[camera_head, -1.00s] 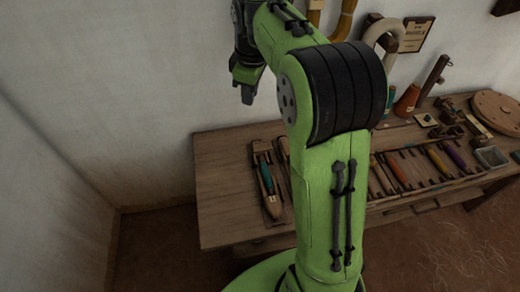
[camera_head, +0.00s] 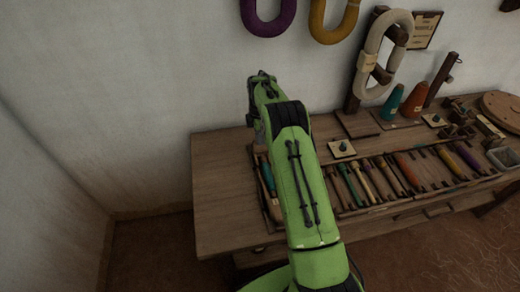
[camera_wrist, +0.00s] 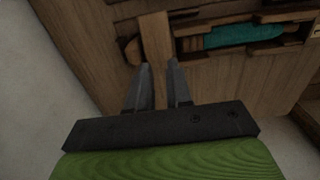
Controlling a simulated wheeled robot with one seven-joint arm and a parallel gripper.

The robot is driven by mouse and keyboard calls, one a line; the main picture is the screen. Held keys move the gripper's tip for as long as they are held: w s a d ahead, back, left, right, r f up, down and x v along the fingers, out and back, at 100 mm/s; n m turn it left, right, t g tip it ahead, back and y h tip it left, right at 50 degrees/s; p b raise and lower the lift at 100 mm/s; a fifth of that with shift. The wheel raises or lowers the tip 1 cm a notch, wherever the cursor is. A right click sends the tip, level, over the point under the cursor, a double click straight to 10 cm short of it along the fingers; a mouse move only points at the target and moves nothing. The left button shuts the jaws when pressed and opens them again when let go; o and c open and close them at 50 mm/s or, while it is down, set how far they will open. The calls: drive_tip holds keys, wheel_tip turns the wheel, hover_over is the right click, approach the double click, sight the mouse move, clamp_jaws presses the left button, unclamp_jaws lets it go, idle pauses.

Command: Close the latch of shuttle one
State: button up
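A wooden shuttle with a teal thread bobbin (camera_wrist: 245,36) lies near the left end of the table; its teal bobbin (camera_head: 267,176) also shows in the head view, beside my arm. In the wrist view, a flat pale wooden piece (camera_wrist: 156,38), which looks like the shuttle's latch, stands out across the shuttle's left end. My gripper (camera_wrist: 159,64) is open, with a gap between its two fingers.
The wooden table (camera_head: 222,190) is bare at its left end. A rack of several coloured bobbins (camera_head: 405,168) lies right of my arm. Teal (camera_head: 392,102) and orange (camera_head: 413,100) cones and a skein on a stand (camera_head: 384,55) are at the back.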

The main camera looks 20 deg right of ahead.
sight(260, 148)
wheel_tip(260, 148, down, 5)
drive_tip(key=shift+r+b, duration=0.1)
drive_tip(key=shift+b, duration=0.45)
drive_tip(key=shift+c, duration=0.5)
clamp_jaws()
